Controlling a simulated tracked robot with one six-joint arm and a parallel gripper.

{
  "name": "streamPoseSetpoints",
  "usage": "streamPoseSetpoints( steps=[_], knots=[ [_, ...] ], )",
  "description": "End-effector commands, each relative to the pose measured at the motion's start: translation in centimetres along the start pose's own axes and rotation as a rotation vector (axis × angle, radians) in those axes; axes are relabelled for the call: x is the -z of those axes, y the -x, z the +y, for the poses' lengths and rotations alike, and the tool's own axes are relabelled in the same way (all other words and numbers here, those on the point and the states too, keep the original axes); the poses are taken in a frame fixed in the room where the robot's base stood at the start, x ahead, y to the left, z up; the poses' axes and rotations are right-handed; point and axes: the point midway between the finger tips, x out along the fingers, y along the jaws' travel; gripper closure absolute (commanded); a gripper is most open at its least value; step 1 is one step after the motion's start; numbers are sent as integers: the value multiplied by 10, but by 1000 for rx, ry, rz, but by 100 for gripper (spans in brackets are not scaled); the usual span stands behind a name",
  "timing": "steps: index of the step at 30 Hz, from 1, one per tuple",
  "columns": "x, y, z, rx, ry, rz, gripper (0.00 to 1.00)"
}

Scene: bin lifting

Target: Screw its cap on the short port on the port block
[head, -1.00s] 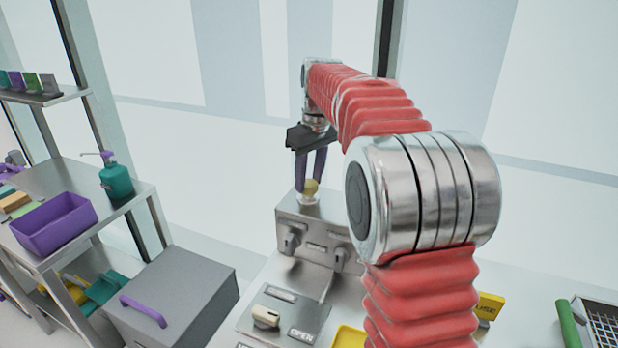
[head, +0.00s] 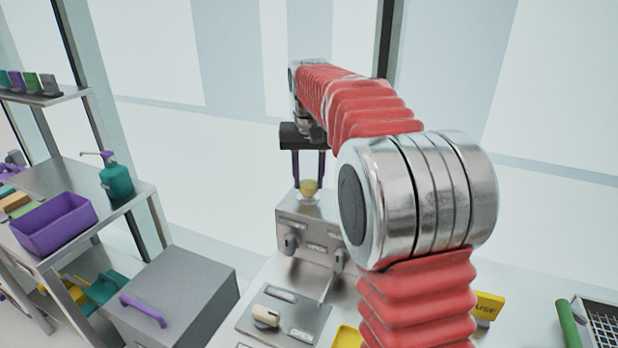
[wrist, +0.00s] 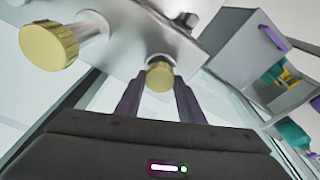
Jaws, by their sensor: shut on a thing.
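My gripper (head: 309,180) points down and its two dark purple fingers are closed around a small yellow ridged cap (head: 309,188). The cap also shows between the fingertips in the wrist view (wrist: 160,76). It sits at the mouth of the short port (wrist: 159,58) on the metal port block (head: 292,212); how far it is threaded on cannot be told. In the wrist view a second yellow cap (wrist: 48,46) is on a longer metal port (wrist: 92,26) of the same block. In the head view my arm hides that longer port.
A panel with a cream knob (head: 265,316) lies in front of the block. A grey box with a purple handle (head: 170,290) stands to the left. A shelf at far left holds a purple bin (head: 52,225) and a teal bottle (head: 117,181).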

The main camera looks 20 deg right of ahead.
Motion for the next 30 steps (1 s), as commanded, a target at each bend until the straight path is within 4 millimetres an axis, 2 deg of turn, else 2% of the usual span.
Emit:
streamPoseSetpoints(
  steps=[7, 15, 16, 21, 24, 30],
  knots=[
    [-1, 0, 2, -28, -158, -3, 81],
    [0, 0, 3, -34, -184, -2, 81],
    [0, 0, 3, -34, -184, -2, 64],
    [0, 0, 3, -33, -183, -1, 52],
    [0, 0, 2, -32, -182, -1, 46],
    [0, 0, 2, -30, -181, 0, 46]
  ],
)
